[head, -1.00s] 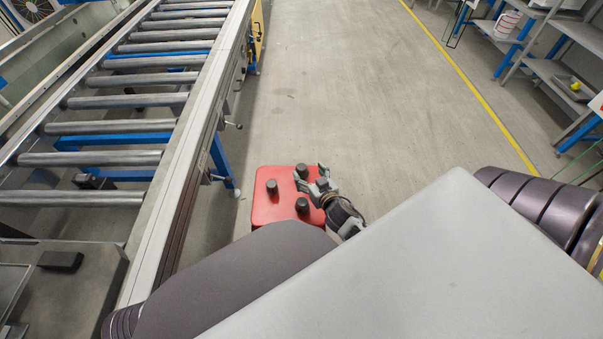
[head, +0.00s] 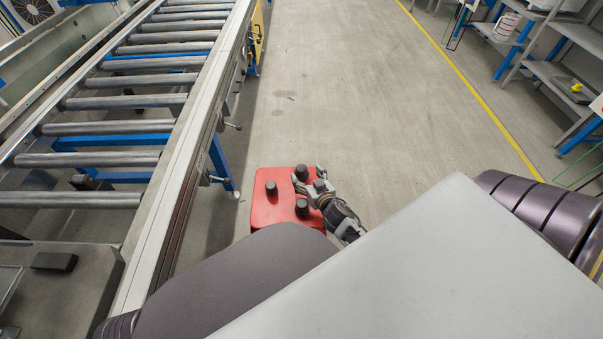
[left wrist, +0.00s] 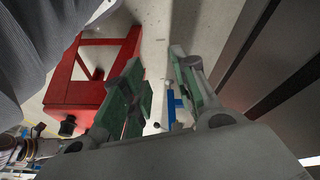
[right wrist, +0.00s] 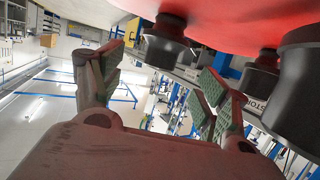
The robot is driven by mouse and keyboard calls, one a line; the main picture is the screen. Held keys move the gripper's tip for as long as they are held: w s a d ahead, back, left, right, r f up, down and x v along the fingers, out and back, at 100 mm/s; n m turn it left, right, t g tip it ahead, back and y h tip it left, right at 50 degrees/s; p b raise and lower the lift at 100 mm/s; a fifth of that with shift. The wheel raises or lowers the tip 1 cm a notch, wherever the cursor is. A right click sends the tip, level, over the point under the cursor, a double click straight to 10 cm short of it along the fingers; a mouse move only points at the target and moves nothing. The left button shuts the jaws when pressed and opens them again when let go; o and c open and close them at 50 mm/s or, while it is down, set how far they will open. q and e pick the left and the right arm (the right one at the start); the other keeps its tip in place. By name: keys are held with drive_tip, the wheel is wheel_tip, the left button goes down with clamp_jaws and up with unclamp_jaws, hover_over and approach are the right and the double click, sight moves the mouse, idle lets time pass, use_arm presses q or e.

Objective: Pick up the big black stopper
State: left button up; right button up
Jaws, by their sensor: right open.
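Three black stoppers stand upright on a red box top: one at the left (head: 271,188), one at the far right (head: 302,172) and one at the near right (head: 302,207). I cannot tell surely which is the big one. My right gripper (head: 307,183) is open at the far right stopper. In the right wrist view, tilted over, a black stopper (right wrist: 166,45) shows beyond and between the spread fingers (right wrist: 160,75), not clasped; another stopper (right wrist: 305,75) is close at the right edge. My left gripper (left wrist: 155,85) is open and empty; the head view hides it.
A roller conveyor (head: 130,105) runs along the left, close to the red box (head: 262,215). The floor (head: 340,90) beyond the box is clear. Shelves (head: 560,80) stand at the far right. In the left wrist view the red frame (left wrist: 75,95) is at the left.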

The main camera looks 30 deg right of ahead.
sight(304, 172)
drive_tip(key=shift+w+f, duration=0.15)
drive_tip(key=shift+w, duration=0.3)
drive_tip(key=shift+w+d+f+b, duration=0.15)
drive_tip(key=shift+w+f+b, duration=0.15)
drive_tip(key=shift+w, duration=0.35)
drive_tip(key=shift+b+x, duration=0.4)
drive_tip(key=shift+x, duration=1.1)
use_arm(q)
drive_tip(key=f, duration=0.2)
drive_tip(key=d+f, duration=0.1)
drive_tip(key=shift+w+d+f+t+h, duration=0.1)
drive_tip(key=shift+w+f+t+h, duration=0.05)
drive_tip(key=shift+w+t+h, duration=0.15)
use_arm(e)
drive_tip(key=shift+w, duration=0.2)
use_arm(q)
drive_tip(key=shift+s, duration=0.1)
use_arm(e)
drive_tip(key=c, duration=0.7)
drive_tip(key=shift+c, duration=1.2)
use_arm(q)
drive_tip(key=shift+w+r, duration=0.2)
drive_tip(key=shift+w, duration=0.1)
